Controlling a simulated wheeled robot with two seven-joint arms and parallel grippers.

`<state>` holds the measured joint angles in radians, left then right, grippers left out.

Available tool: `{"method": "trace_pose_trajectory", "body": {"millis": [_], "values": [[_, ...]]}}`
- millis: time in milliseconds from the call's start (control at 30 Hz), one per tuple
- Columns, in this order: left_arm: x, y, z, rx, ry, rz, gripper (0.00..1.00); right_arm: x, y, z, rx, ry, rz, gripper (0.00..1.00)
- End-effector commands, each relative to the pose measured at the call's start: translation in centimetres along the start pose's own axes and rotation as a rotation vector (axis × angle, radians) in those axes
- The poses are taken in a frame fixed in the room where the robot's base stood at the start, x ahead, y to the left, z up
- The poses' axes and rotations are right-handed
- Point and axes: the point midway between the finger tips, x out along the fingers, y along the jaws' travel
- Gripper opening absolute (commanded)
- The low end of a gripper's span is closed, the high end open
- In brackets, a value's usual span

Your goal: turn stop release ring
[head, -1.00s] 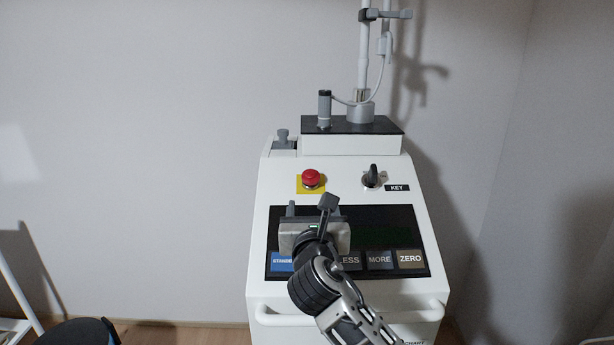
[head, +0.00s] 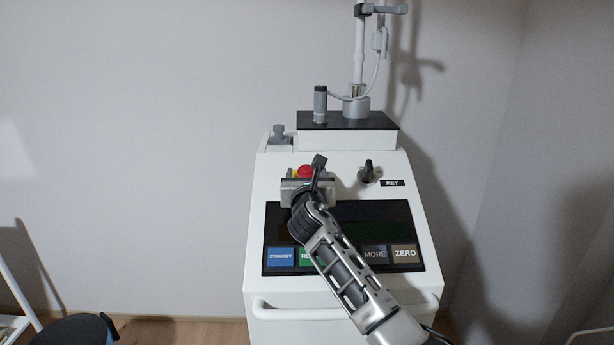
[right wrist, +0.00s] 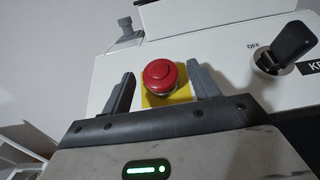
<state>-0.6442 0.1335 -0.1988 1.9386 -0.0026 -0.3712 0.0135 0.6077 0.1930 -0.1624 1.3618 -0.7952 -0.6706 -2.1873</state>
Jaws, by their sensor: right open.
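The red stop button (head: 305,171) sits on a yellow square plate on the sloped top panel of the white console. It also shows in the right wrist view (right wrist: 163,76), on its yellow plate (right wrist: 181,95). My right gripper (head: 303,176) is over the console and covers part of the yellow plate in the head view. In the right wrist view my right gripper (right wrist: 162,88) is open, one finger on each side of the red button, with a gap on both sides. Contact is not visible. My left gripper is not in view.
A black key switch (head: 367,172) with a KEY label stands right of the button. The dark display (head: 380,225) with a row of touch keys lies below. A raised block (head: 350,140) carries a pole behind. A handle bar (head: 300,311) crosses the console front.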

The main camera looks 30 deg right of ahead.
Motion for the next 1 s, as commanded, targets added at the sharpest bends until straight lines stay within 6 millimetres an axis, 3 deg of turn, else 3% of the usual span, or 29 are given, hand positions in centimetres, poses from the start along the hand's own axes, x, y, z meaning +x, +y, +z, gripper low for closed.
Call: {"method": "trace_pose_trajectory", "body": {"millis": [100, 267, 300, 667, 1000], "values": [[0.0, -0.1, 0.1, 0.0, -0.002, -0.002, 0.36, 0.0, 0.0, 0.0, 0.0, 0.0, 0.0, 0.61], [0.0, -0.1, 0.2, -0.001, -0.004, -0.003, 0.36, 0.0, 0.0, 0.0, 0.0, 0.0, 0.0, 0.19], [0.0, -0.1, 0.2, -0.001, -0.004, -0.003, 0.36, 0.0, 0.0, 0.0, 0.0, 0.0, 0.0, 0.17], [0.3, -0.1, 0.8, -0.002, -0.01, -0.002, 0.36, -0.1, 0.3, -0.1, 0.027, 0.0, -0.053, 0.17], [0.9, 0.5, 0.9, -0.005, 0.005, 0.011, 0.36, 0.0, 0.8, -0.1, 0.129, 0.0, -0.259, 0.17]]}}
